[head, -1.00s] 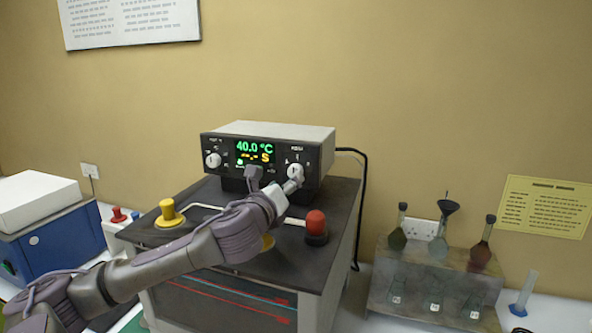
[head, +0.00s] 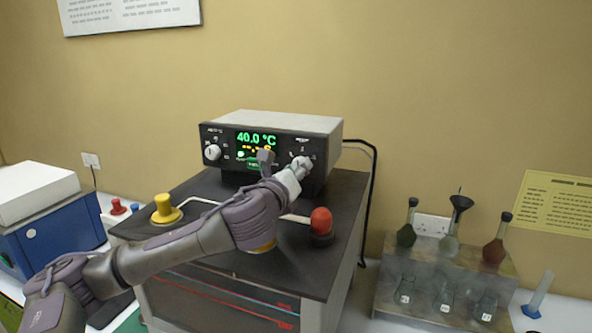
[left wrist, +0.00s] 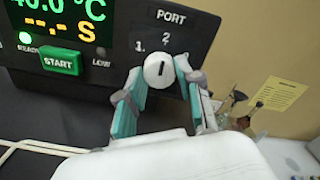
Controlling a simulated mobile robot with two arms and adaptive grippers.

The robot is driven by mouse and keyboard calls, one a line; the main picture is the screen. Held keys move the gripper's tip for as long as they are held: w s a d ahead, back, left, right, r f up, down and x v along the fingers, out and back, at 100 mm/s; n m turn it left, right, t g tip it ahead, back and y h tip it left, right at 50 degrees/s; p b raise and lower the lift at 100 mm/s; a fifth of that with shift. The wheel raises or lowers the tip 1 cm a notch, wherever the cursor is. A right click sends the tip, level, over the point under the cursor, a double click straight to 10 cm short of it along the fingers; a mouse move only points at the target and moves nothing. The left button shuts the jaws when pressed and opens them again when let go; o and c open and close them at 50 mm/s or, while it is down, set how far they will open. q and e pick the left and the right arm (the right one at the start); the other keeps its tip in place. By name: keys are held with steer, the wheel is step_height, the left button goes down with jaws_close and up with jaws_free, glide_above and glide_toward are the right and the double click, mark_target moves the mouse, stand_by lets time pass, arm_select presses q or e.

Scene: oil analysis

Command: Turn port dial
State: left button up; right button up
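The port dial (head: 302,162) is a round white knob at the right of the black-fronted instrument (head: 325,150). In the left wrist view, the dial (left wrist: 159,70) has a dark line standing nearly upright, towards the mark 2 under the word PORT. My left gripper (head: 297,170) is at the dial. In the left wrist view, the fingertips of my left gripper (left wrist: 160,76) lie one on each side of the dial, against its rim, so it looks shut on it. A finger hides the marks right of the dial. My right gripper is out of view.
The display (head: 257,139) reads 40.0 °C above a green START button (left wrist: 61,60). A second white dial (head: 212,153) is at the left of the panel. A yellow knob (head: 166,209) and red knob (head: 321,222) stand in front. A flask rack (head: 387,270) stands right.

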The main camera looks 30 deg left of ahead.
arm_select(q)
steer(key=shift+c, duration=1.4)
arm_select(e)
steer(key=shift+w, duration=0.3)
arm_select(q)
steer(key=shift+n, duration=0.3)
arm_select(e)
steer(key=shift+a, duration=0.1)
arm_select(q)
steer(key=shift+n+b, duration=0.3)
steer(key=shift+n, duration=0.6)
jaws_close()
steer(key=shift+r+n+b, duration=0.15)
steer(key=shift+n+b, duration=0.75)
steer(key=shift+n, duration=3.8)
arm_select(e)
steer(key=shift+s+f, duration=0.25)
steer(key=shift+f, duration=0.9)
arm_select(q)
jaws_free()
steer(key=shift+n, duration=0.3)
